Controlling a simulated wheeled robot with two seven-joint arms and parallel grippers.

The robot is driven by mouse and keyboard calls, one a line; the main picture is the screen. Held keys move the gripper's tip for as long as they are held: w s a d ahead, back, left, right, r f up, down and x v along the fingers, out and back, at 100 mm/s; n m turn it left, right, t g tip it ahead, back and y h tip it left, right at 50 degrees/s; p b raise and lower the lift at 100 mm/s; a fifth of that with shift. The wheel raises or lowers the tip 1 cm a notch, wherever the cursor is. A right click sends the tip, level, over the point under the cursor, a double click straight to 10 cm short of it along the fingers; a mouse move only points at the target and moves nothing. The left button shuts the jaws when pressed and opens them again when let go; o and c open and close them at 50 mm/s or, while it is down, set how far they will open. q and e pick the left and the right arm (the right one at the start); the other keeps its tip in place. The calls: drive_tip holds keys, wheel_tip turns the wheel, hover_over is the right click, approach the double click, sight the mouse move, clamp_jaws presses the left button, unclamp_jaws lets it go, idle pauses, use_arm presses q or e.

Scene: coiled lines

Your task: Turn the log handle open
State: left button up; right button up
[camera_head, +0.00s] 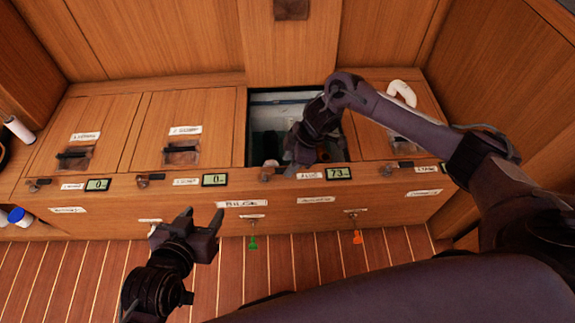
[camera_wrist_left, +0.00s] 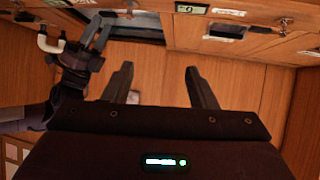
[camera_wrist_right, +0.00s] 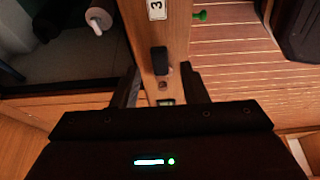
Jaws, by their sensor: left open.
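Small dark turn handles on brass mounts sit along the front edge of the locker top. Their labels are too blurred for me to tell which one is the log handle. My right gripper (camera_head: 292,158) reaches down at the open hatch's front edge, close to one such handle (camera_head: 266,173). In the right wrist view a black handle (camera_wrist_right: 159,60) stands just ahead of the spread right fingers (camera_wrist_right: 160,80), apart from them. My left gripper (camera_head: 203,222) is open and empty, above the floor in front of the locker. It also shows in the left wrist view (camera_wrist_left: 160,80).
The open hatch (camera_head: 241,130) has its lid raised behind it. Closed lids with black pulls lie left, one pull (camera_head: 180,149) nearest. A white curved pipe (camera_head: 403,90) stands right of the hatch.

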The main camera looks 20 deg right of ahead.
use_arm(q)
drive_tip(key=shift+w+d+r+t+h, duration=0.15)
drive_tip(key=shift+w+r+t, duration=0.25)
drive_tip(key=shift+r, duration=0.35)
drive_tip(key=shift+w+r+t+h, duration=0.1)
drive_tip(key=shift+w+r+t, duration=0.35)
drive_tip(key=shift+r, duration=0.25)
drive_tip(key=shift+w+d+r+t+h, duration=0.15)
drive_tip(key=shift+w+r+t, duration=0.25)
drive_tip(key=shift+r, duration=0.35)
use_arm(e)
drive_tip(key=shift+x, duration=0.9)
use_arm(q)
drive_tip(key=shift+a, duration=0.1)
use_arm(e)
clamp_jaws()
